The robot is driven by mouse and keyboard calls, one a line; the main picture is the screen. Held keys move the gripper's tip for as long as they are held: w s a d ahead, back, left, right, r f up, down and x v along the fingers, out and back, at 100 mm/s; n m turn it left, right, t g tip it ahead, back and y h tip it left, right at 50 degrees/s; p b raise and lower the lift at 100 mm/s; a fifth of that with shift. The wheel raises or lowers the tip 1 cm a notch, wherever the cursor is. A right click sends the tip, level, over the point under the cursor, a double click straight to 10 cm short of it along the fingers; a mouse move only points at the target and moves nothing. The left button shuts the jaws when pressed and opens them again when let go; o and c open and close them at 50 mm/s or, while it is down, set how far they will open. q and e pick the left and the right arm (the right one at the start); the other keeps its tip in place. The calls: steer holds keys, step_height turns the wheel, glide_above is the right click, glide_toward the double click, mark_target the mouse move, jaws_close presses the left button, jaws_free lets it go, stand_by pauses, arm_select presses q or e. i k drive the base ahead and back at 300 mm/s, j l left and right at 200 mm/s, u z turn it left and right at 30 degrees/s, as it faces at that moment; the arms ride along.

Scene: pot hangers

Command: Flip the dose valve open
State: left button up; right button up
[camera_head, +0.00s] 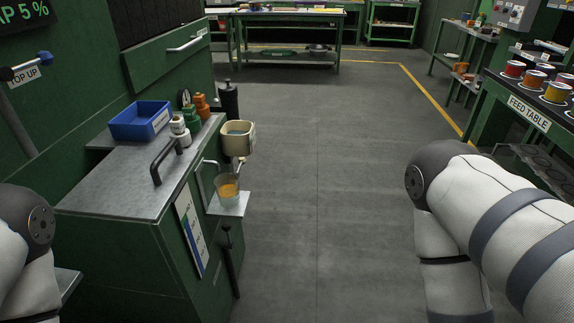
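No part is labelled as the dose valve, and I cannot tell for sure which part it is. On the right side of the green cabinet, a cream container (238,138) sits beside a thin grey pipe or bracket (203,178). Below it, a clear cup (228,187) with orange liquid stands on a small metal shelf (238,208). A dark rod with a knob (227,238) hangs below the shelf. A black bar handle (163,162) stands on the cabinet top. My arms show at the lower left and right; both grippers are out of view.
The metal cabinet top (120,185) holds a blue bin (140,121) and several green, orange and white fittings at its back. The grey floor (330,180) between is clear.

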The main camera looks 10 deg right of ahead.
mark_target(242, 160)
steer(key=i+l, duration=0.45)
steer(key=i+l+u, duration=0.1)
steer(key=i+l, duration=0.3)
steer(key=l, duration=0.15)
steer(key=i+l+u, duration=0.1)
steer(key=i+l, duration=0.3)
steer(key=l, duration=0.15)
steer(key=i+l, duration=0.4)
steer(key=l, duration=0.2)
